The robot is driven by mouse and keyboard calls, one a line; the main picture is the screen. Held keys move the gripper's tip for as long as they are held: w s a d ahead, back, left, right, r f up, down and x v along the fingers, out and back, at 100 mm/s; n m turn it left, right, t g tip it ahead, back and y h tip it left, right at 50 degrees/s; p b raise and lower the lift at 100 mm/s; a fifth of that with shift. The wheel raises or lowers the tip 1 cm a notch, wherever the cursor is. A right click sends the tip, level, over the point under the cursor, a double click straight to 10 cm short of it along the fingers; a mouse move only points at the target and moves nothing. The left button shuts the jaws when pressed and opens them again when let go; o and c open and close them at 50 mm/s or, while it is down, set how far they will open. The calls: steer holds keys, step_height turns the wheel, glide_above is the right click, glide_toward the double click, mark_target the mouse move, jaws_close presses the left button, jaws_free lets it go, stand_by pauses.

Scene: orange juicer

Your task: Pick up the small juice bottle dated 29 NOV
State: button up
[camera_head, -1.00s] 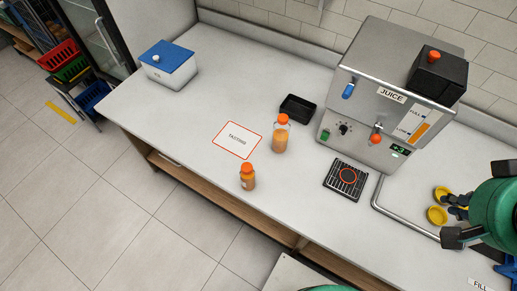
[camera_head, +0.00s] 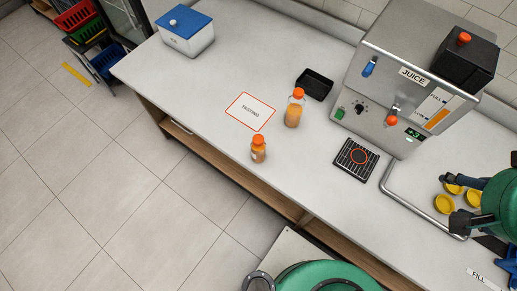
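Two juice bottles with orange caps stand upright on the white counter (camera_head: 215,85). The smaller bottle (camera_head: 258,150) is near the counter's front edge, below the tasting card. The larger bottle (camera_head: 293,113) stands behind it to the right. No date is readable on either bottle at this size. Part of my green arm is at the right edge, with dark finger-like parts of my gripper (camera_head: 487,190) near the yellow cups. It is far to the right of both bottles and apart from them. How far the gripper is open is unclear.
A white tasting card (camera_head: 250,111) with a red border lies left of the larger bottle. A black tray (camera_head: 315,84), the juice machine (camera_head: 415,70) and a drip grate (camera_head: 356,160) are to the right. Yellow cups (camera_head: 445,204) sit beside my arm. A blue-lidded box (camera_head: 186,36) stands far left.

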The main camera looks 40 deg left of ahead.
steer(key=shift+o, duration=0.4)
steer(key=w+a+f+n+g+p, duration=0.1)
steer(key=w+a+f+n, duration=0.3)
steer(key=a, duration=0.4)
steer(key=w+a+f+n+g+y, duration=0.1)
steer(key=w+a+f+n, duration=0.15)
steer(key=a+n, duration=0.45)
steer(key=w+a+f+n+g+p, duration=0.1)
steer(key=w+a+f+n, duration=0.3)
steer(key=a, duration=0.5)
steer(key=s+a+f+n+g, duration=0.1)
steer(key=s+a+f+n, duration=0.2)
steer(key=a+f, duration=0.3)
steer(key=s+a+f+n, duration=0.3)
steer(key=a+f+n, duration=0.2)
steer(key=a, duration=0.5)
steer(key=s+a+f+n+g+h+p, duration=0.1)
steer(key=s+a+f+n, duration=0.2)
steer(key=a+f+n, duration=0.2)
steer(key=shift+s+a+f+g, duration=0.1)
steer(key=shift+a+f+g, duration=0.05)
steer(key=shift+a+f, duration=0.55)
steer(key=shift+s+a+f+g, duration=0.15)
steer(key=shift+a+f, duration=0.3)
steer(key=shift+a, duration=0.4)
steer(key=shift+a+f, duration=0.1)
steer(key=shift+f, duration=0.05)
